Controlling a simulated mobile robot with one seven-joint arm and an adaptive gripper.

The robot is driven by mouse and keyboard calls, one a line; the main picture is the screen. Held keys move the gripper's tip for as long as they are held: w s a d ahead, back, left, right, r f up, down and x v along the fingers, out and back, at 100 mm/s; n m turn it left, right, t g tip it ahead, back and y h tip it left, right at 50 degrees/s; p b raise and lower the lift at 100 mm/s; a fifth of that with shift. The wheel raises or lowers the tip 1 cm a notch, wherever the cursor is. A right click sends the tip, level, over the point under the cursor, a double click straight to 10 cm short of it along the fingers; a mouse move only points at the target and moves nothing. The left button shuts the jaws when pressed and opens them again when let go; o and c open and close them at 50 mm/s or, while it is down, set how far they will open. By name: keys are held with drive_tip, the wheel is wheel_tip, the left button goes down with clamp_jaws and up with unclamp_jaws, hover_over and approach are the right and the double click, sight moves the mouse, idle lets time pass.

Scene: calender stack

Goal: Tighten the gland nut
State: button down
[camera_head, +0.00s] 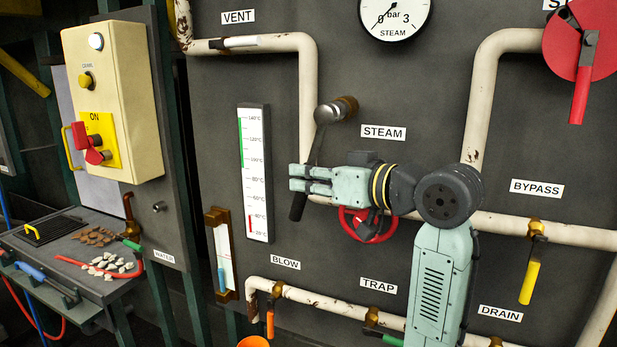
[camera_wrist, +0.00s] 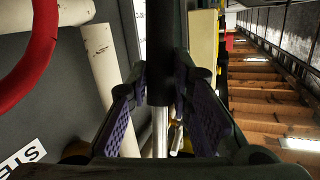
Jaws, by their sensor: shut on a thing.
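A metal lever with a round grey head (camera_head: 327,113) and a black grip (camera_head: 298,207) hangs tilted in front of the panel, left of the STEAM label. Its head meets a dark brownish round fitting (camera_head: 348,106) by the vertical pipe. I cannot tell for sure which part is the gland nut. My gripper (camera_head: 300,180) is shut on the lever low on its shaft, near the grip. In the wrist view the black grip (camera_wrist: 160,50) and bright shaft (camera_wrist: 160,132) run between the purple finger pads of my gripper (camera_wrist: 166,115). The red handwheel (camera_head: 367,236) is partly hidden behind my wrist.
Cream pipes (camera_head: 308,85) run close behind the lever. A white thermometer scale (camera_head: 254,170) is to its left. A yellow control box (camera_head: 112,100) stands farther left, above a tray (camera_head: 95,272) of loose pieces. A yellow bypass lever (camera_head: 529,282) hangs at right.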

drive_tip(key=shift+w+d, duration=0.25)
drive_tip(key=shift+w, duration=0.5)
drive_tip(key=c, duration=2)
unclamp_jaws()
clamp_jaws()
